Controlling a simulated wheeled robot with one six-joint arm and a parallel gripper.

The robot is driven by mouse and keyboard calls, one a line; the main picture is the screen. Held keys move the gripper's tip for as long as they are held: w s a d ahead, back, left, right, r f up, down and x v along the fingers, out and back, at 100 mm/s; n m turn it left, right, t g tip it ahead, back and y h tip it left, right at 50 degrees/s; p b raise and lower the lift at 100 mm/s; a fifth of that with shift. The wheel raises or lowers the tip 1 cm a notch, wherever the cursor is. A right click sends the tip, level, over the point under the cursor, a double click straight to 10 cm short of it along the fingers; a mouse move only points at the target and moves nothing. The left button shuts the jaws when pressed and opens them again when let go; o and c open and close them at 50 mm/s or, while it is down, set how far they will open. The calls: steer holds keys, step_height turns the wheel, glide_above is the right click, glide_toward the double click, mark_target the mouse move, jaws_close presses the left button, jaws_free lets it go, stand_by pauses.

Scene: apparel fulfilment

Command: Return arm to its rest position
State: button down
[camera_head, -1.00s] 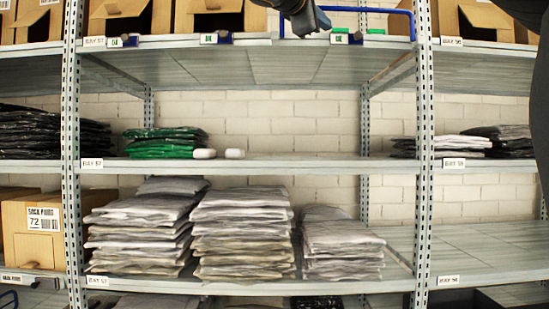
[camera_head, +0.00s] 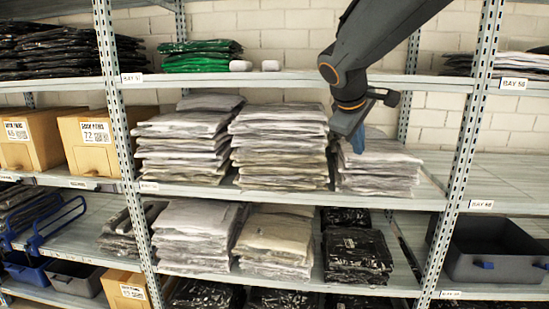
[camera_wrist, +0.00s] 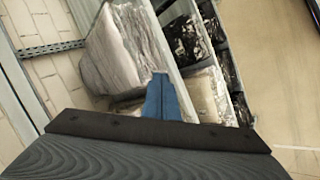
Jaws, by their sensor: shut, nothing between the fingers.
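My arm comes down from the upper right in the head view, dark with orange-ringed joints. My gripper (camera_head: 358,138) points down at its end, with blue fingers partly seen in front of the right-hand stack of grey bagged garments (camera_head: 378,172). The gripper is shut and empty. In the wrist view the blue fingers (camera_wrist: 162,98) are together, with a grey bagged stack beyond them. I cannot tell whether they touch the stack.
Steel shelving with uprights (camera_head: 465,140) stands ahead. Green packs (camera_head: 202,55) and two white items lie on the upper shelf. Cartons (camera_head: 95,140) stand at left, and a grey tote (camera_head: 492,250) at lower right.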

steer(key=s+a+f+m+g+y, duration=0.1)
steer(key=s+f+m+g+y, duration=0.3)
steer(key=s+f, duration=2.2)
steer(key=f+m+g, duration=0.1)
steer(key=m+g, duration=0.1)
steer(key=m, duration=0.2)
steer(key=shift+s+a+m, duration=0.15)
steer(key=shift+a+m, duration=0.15)
steer(key=shift+a, duration=0.05)
steer(key=shift+f, duration=0.1)
